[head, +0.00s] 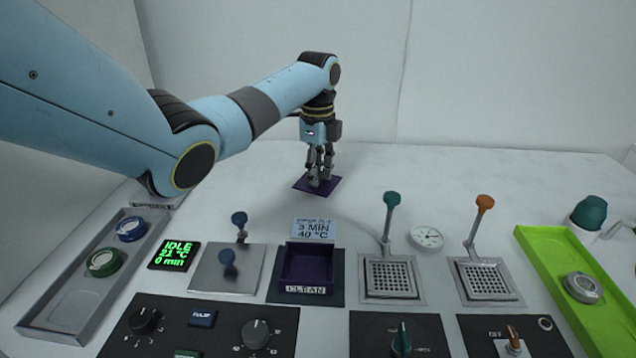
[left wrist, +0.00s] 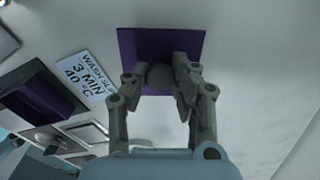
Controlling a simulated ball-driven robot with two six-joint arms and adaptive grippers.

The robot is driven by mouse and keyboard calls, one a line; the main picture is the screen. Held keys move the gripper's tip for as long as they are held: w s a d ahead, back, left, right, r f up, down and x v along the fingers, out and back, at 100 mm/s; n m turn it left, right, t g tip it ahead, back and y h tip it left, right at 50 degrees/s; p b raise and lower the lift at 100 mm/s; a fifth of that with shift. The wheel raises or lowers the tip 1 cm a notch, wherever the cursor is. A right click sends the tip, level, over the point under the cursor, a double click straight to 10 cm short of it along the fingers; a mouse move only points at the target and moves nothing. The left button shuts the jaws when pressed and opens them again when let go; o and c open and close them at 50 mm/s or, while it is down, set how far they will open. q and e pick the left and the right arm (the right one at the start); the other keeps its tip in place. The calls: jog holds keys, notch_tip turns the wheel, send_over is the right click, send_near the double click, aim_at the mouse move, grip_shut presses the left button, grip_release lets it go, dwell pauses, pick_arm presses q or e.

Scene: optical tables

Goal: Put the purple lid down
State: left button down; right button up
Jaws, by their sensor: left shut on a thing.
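The purple lid (head: 331,185) is a flat square plate at the back middle of the table in the head view. My left gripper (head: 319,182) points down over it and is shut on its knob. The lid also shows in the left wrist view (left wrist: 190,40), with a round dark knob (left wrist: 160,76) between the fingers of my left gripper (left wrist: 167,85). I cannot tell whether the lid touches the table. The open purple box (head: 306,263), marked CLEAN, stands nearer the front; it also shows in the left wrist view (left wrist: 42,97). My right gripper is not in view.
A sign reading 3 MIN 40 °C (head: 314,229) stands behind the box. Two drain grates with levers (head: 390,278) are to its right. A grey tray (head: 62,300) is at left and a green tray (head: 555,270) at right. The white table around the lid is clear.

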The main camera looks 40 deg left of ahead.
pick_arm(q)
jog(key=shift+f, duration=1.5)
jog(key=shift+d, duration=0.1)
jog(key=c, duration=1.1)
grip_release()
jog(key=shift+f, duration=0.15)
notch_tip(320, 180, up, 12)
jog(key=shift+r, duration=0.2)
jog(key=shift+f, duration=0.1)
